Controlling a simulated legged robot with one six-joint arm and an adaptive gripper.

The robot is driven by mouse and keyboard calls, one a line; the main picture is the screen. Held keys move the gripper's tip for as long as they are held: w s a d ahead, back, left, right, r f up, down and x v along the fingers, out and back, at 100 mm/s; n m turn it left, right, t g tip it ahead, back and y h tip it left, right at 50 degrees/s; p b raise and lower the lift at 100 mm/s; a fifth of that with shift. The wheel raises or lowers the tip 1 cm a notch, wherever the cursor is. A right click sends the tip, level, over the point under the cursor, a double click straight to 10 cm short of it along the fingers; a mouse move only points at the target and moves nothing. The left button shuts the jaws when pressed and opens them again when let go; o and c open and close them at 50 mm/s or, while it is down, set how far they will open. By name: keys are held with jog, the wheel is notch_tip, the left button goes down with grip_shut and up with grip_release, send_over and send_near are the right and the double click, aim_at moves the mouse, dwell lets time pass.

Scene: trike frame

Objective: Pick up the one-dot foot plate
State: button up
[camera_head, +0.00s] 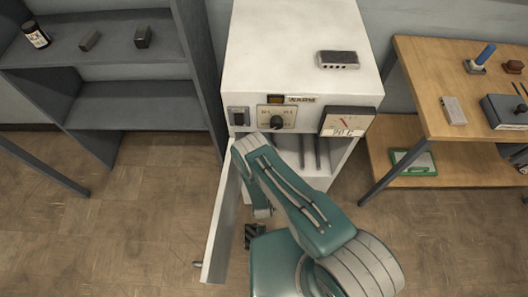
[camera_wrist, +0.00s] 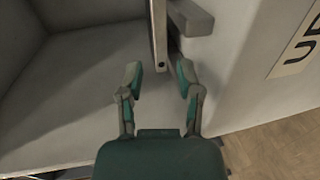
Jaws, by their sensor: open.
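My gripper (camera_wrist: 160,78) is open in the wrist view, with nothing seen between its fingertips. Ahead of it, a narrow upright grey piece (camera_wrist: 158,35) has one dark dot near its lower end. I cannot tell for sure whether it is the one-dot foot plate. A grey block (camera_wrist: 190,18) is just right of it. In the head view, my arm reaches down in front of the white cabinet (camera_head: 262,70) beside its open door (camera_head: 221,215). My fingertips cannot be made out there, and the arm hides part of the cabinet's opening.
The cabinet front carries a knob (camera_head: 277,125) and a dial box (camera_head: 348,122). A dark grey block (camera_head: 338,59) lies on top. A grey shelf (camera_head: 120,60) stands left and a wooden table (camera_head: 425,75) right. Tiled floor (camera_head: 130,230) is clear at front left.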

jog(key=shift+x, duration=3.7)
grip_shut()
jog(key=shift+r, duration=1.25)
